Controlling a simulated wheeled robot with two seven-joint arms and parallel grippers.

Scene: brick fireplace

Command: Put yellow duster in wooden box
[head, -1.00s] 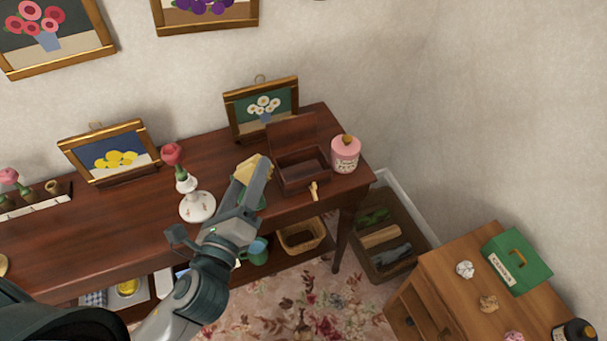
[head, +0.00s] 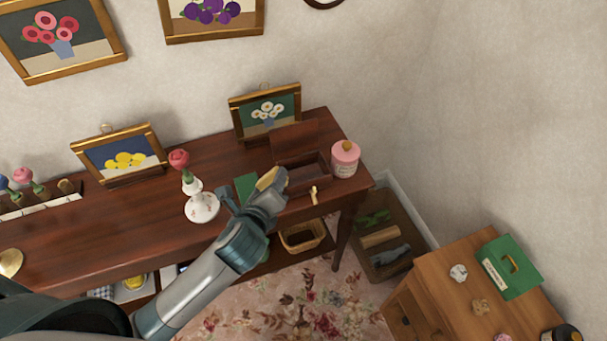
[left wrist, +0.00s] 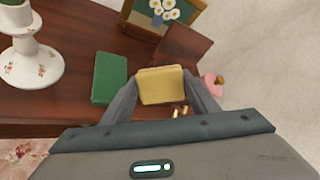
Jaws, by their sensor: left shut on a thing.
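The yellow duster (left wrist: 161,86) is a folded pale-yellow cloth held between the fingers of my left gripper (left wrist: 162,95). In the head view the duster (head: 267,178) shows only in part, beyond my left gripper (head: 268,190). The gripper is just left of the wooden box (head: 304,170), a dark open box with its lid raised at the back. In the left wrist view the raised lid (left wrist: 188,46) shows behind the duster, and the box's inside is mostly hidden. My right gripper is not in view.
A green book (head: 246,186) lies left of the gripper. A white vase with a red flower (head: 202,207) stands further left. A pink jar (head: 345,158) is right of the box. A framed daisy picture (head: 266,112) stands behind.

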